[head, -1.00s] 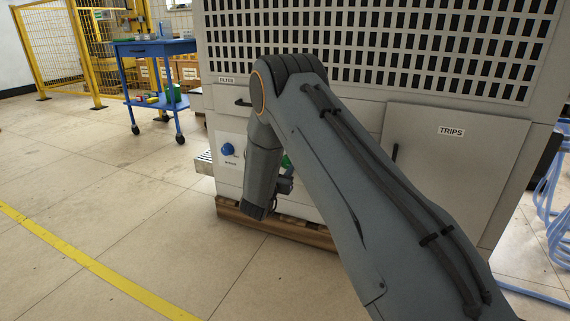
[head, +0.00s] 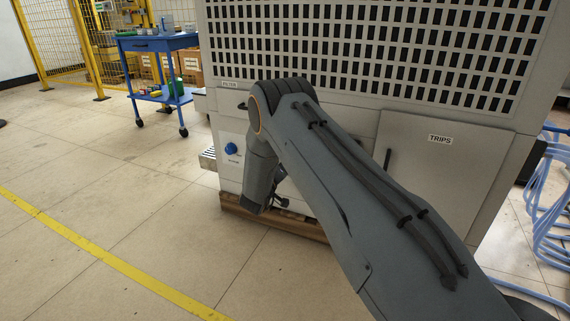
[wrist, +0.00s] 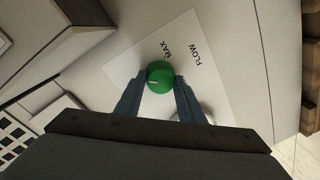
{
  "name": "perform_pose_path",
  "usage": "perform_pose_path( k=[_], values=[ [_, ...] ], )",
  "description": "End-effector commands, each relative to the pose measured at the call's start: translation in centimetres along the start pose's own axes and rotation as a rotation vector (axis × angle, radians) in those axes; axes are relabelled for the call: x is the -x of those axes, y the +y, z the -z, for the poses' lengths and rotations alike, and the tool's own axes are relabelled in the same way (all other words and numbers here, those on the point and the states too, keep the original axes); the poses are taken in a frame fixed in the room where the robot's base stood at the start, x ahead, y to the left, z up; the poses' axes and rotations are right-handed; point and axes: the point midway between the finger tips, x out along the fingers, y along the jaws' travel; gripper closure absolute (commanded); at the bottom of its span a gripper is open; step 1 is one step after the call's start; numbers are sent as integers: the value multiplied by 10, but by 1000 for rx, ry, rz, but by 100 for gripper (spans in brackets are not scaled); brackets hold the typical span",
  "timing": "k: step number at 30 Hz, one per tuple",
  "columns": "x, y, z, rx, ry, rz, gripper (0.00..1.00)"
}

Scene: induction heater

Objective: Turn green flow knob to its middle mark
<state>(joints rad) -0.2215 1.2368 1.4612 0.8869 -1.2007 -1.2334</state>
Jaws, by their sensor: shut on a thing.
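The green flow knob (wrist: 160,80) shows in the wrist view on a white plate (wrist: 204,80) printed with MAX and FLOW. A pale pointer line is visible on the knob's face, toward its lower left. My gripper (wrist: 158,84) has its two blue fingers on either side of the knob, shut on it. The middle mark cannot be made out. In the head view my arm hides the green knob and most of the gripper, which is low in front of the cabinet (head: 455,185).
A blue knob (head: 231,148) sits on the cabinet's lower left panel. A TRIPS door (head: 430,180) is at right, with blue hoses (head: 550,190) beyond. A blue cart (head: 160,45) stands back left. The floor at left is clear.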

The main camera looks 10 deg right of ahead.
Motion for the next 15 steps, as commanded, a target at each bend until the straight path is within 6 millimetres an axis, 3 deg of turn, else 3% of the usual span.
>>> perform_pose_path(
  k=[15],
  values=[
    [1, -2, 1, 442, -36, -4, 87]
  ],
)
